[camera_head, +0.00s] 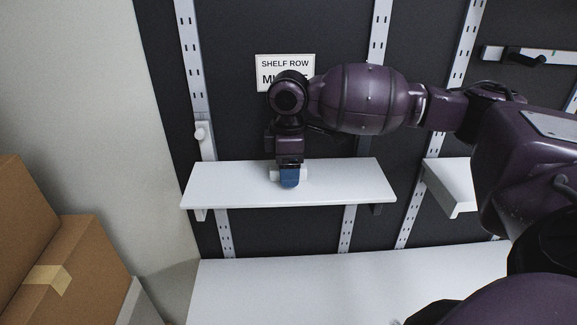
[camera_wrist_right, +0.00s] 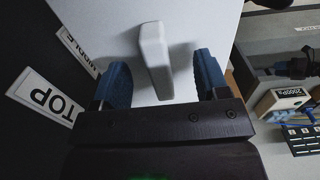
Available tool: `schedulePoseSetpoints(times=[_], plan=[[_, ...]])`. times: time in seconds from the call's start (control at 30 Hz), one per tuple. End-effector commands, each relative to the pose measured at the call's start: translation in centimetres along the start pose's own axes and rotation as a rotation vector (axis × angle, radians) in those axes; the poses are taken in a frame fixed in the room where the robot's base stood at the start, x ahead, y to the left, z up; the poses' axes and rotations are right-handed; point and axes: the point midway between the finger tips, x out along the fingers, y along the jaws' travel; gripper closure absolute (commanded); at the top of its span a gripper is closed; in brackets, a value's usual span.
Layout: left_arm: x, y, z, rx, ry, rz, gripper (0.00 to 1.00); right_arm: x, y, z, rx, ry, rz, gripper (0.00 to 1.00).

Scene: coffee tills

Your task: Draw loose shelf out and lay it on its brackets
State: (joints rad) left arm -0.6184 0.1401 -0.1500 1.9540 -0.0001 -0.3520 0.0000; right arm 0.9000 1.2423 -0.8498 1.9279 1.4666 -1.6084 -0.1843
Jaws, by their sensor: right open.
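The loose shelf (camera_head: 345,185) is a white board standing out from the dark wall below the "SHELF ROW" sign. My right gripper (camera_head: 289,179) points down at the board's middle. In the right wrist view, its blue fingers (camera_wrist_right: 161,64) are open, one on each side of the shelf's white upright handle (camera_wrist_right: 154,58), with gaps. My left gripper is out of view.
A white counter (camera_head: 330,285) lies below the shelf. Cardboard boxes (camera_head: 75,265) stand at lower left. Another white shelf (camera_head: 450,185) is to the right, near my right arm. Slotted white rails (camera_head: 190,60) run up the wall. The right wrist view shows a "TOP" label (camera_wrist_right: 47,97).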

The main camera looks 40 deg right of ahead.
Motion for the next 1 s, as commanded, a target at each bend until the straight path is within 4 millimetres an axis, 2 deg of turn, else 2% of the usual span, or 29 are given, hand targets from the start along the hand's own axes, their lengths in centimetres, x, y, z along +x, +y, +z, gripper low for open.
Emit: schedulePoseSetpoints(times=[0.27,1.0], plan=[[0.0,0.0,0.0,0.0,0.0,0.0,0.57,-0.7,0.1,0.0,0.0,0.002,0.003,0.32],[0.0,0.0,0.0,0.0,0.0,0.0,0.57,-6.7,0.1,-0.1,0.0,0.002,0.002,0.32]])
